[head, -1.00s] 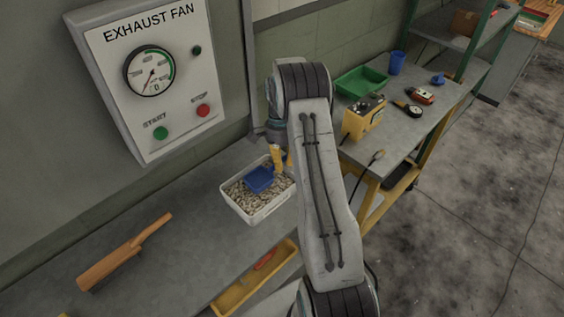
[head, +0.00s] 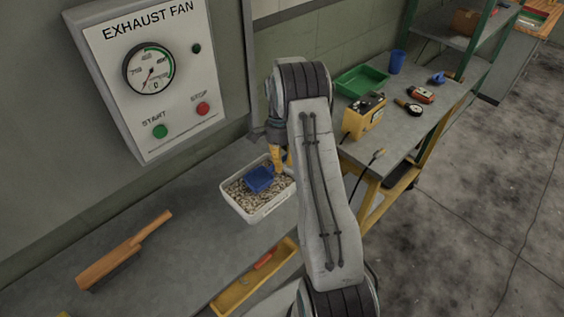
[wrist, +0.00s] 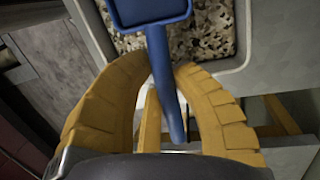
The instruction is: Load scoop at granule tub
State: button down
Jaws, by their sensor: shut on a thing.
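A white tub (head: 262,216) of pale, mottled granules (head: 236,197) stands on the grey bench. A blue scoop (head: 259,179) is over the granules inside the tub's outline. In the wrist view, the scoop (wrist: 148,10) shows its pan at the top and its handle running down between my fingers. My gripper (head: 277,160) has yellow fingers and is shut on the scoop's handle; it also shows in the wrist view (wrist: 167,75). The pan looks empty of granules. I cannot tell whether the pan touches the granules.
A wooden brush (head: 125,250) lies at the left of the bench, and a yellow tray (head: 235,289) is at its front. The exhaust fan panel (head: 150,70) is on the wall. A second bench at right holds a green bin (head: 361,79) and a yellow device (head: 364,118).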

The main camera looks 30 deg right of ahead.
jog(key=shift+f+b, duration=0.35)
jog(key=shift+f, duration=0.05)
dwell(1.4)
jog(key=shift+r, duration=0.1)
jog(key=shift+r+p, duration=2.25)
jog(key=shift+r, duration=1.25)
